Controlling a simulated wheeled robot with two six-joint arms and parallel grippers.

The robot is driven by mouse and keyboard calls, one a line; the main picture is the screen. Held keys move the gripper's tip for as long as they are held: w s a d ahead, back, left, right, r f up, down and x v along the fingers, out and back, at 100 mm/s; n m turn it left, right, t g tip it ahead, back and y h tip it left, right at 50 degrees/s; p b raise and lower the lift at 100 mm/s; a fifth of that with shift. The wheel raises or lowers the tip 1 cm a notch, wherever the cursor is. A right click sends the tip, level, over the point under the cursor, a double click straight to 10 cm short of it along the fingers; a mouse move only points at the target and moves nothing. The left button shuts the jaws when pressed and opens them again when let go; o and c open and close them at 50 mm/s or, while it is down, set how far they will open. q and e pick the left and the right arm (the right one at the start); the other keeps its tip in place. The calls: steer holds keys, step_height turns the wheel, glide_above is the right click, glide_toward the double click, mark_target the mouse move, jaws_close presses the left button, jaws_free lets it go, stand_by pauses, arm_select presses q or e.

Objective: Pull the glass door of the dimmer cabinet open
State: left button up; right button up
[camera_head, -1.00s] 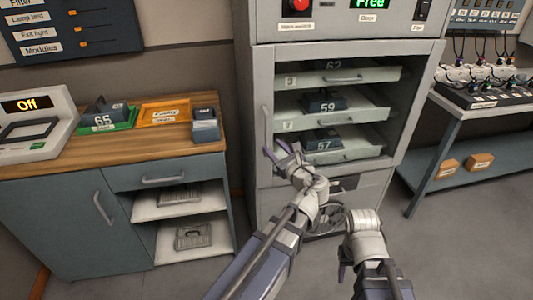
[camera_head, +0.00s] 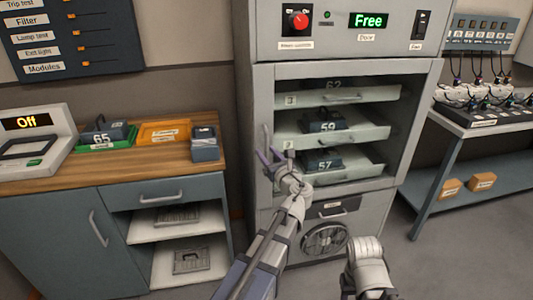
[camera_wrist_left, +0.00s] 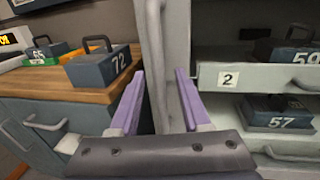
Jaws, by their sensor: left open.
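The dimmer cabinet (camera_head: 250,100) stands in the middle of the head view. Its glass door (camera_head: 340,113) looks shut, with the shelves showing through it. The door's pale vertical handle (camera_head: 265,138) runs along the left edge. My left gripper (camera_head: 275,157) is open at the handle's lower part. In the left wrist view the handle (camera_wrist_left: 156,50) stands upright between the spread purple fingers of the gripper (camera_wrist_left: 160,85). I cannot tell whether a finger touches it. My right gripper (camera_head: 347,284) is low in front of the cabinet, its fingers mostly hidden.
Inside the cabinet are shelves with modules 59 (camera_head: 325,120) and 57 (camera_head: 322,160). The panel above shows a green "Free" display (camera_head: 369,20) and a red knob (camera_head: 299,20). A wooden-topped counter (camera_head: 105,168) stands left, a metal bench (camera_head: 485,165) right.

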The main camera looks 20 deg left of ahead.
arm_select(q)
steer(key=shift+w+a, duration=0.25)
steer(key=shift+c, duration=0.3)
jaws_close()
stand_by(1.0)
